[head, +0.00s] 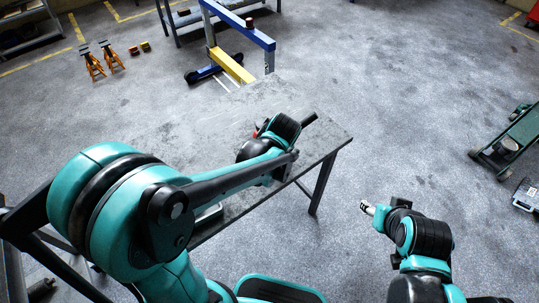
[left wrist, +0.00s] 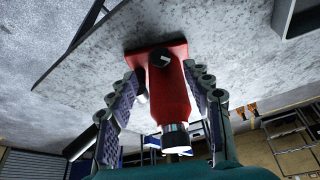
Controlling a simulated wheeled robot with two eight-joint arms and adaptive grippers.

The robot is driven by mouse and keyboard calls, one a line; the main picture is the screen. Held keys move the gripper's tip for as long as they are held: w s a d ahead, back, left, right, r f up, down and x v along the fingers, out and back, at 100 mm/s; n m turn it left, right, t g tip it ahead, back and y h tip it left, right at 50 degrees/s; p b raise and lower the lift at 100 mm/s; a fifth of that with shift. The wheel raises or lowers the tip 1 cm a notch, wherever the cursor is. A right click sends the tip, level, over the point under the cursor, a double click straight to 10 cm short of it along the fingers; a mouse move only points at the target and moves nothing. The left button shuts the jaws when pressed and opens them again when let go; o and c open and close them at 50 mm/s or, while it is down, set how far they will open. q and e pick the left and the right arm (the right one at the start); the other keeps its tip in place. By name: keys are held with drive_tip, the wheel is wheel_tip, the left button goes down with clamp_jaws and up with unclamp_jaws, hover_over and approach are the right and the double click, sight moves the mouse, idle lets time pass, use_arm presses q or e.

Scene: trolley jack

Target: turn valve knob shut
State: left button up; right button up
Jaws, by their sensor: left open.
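A red jack (left wrist: 170,95) with a flat red base stands on the grey table (head: 200,125). Its black round knob (left wrist: 159,57) shows at the base in the left wrist view. Only a bit of red (head: 257,133) shows in the head view; my left arm hides the rest. My left gripper (left wrist: 162,78) is open, with one finger on each side of the red body and its fingertips near the base. I cannot tell whether either finger touches it. My right gripper (head: 368,208) is over the floor right of the table, its fingers too small to read.
A blue and yellow hoist (head: 235,65) stands behind the table. Orange stands (head: 92,65) are on the floor at back left. A green trolley jack (head: 508,140) sits at far right. The floor between the table and the trolley jack is clear.

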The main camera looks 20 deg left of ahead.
use_arm(q)
drive_tip(key=b+x, duration=0.2)
drive_tip(key=x, duration=0.5)
drive_tip(key=shift+b, duration=0.3)
drive_tip(key=shift+r, duration=0.1)
clamp_jaws()
